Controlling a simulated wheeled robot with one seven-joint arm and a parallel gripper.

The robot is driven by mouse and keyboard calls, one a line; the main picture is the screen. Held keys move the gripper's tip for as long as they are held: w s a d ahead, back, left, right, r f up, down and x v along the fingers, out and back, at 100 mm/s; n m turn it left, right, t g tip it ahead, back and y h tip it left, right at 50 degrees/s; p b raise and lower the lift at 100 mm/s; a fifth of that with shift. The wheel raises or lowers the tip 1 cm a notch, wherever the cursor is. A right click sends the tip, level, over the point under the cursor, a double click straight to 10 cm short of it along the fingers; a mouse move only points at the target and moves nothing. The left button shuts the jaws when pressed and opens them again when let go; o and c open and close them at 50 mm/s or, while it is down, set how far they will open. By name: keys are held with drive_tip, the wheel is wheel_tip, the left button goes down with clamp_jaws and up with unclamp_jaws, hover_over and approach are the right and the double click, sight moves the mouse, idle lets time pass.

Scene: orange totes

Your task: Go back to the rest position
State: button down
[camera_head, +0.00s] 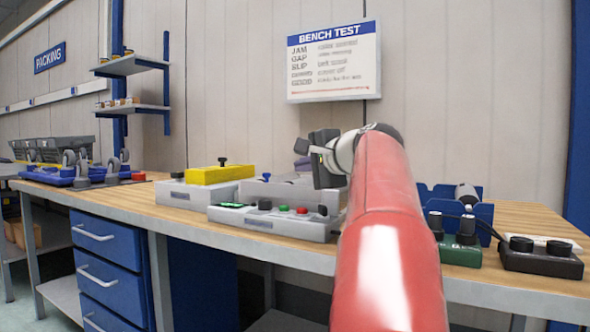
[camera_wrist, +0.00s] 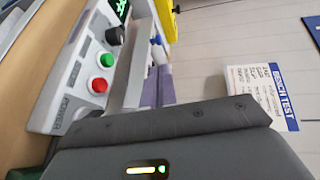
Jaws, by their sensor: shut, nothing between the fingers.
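My gripper (camera_head: 316,160) shows in the head view at the end of my red arm, above the right part of the workbench. It is shut and empty. In the wrist view the dark gripper body (camera_wrist: 170,140) fills the lower part, and its fingertips are hard to make out. Just left of and below my gripper in the head view is a grey control box (camera_head: 275,222) with a green display, a black knob and green and red buttons. The same box (camera_wrist: 75,75) shows tilted at the left of the wrist view. My gripper is apart from it.
A yellow block (camera_head: 215,174) lies on a grey box at the bench's middle. Blue holders and a black two-knob box (camera_head: 541,258) stand at the right. A BENCH TEST sign (camera_head: 334,62) hangs on the wall. Blue drawers (camera_head: 105,265) are under the wooden bench top (camera_head: 150,202).

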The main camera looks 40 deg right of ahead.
drive_tip(key=shift+s, duration=0.2)
drive_tip(key=shift+a, duration=0.1)
idle(0.4)
drive_tip(key=s+a+f+n+g+y+p, duration=0.1)
drive_tip(key=s+a+f+n+g+p, duration=0.3)
drive_tip(key=a+f, duration=0.6)
drive_tip(key=s+a+f+n+g+y+b, duration=0.15)
drive_tip(key=a+f+n, duration=0.45)
drive_tip(key=a, duration=0.6)
drive_tip(key=s+a+f+n+g+p, duration=0.1)
drive_tip(key=s+a+f+n+g, duration=0.1)
drive_tip(key=s+a+f+n, duration=0.2)
drive_tip(key=s+a+f+n+g+h+p, duration=0.1)
drive_tip(key=s+a+f+n, duration=0.3)
drive_tip(key=s+f, duration=0.7)
wheel_tip(320, 180, down, 3)
drive_tip(key=shift+n+g+p, duration=0.3)
drive_tip(key=shift+n+g, duration=0.1)
drive_tip(key=shift+g, duration=0.35)
drive_tip(key=shift+h, duration=0.25)
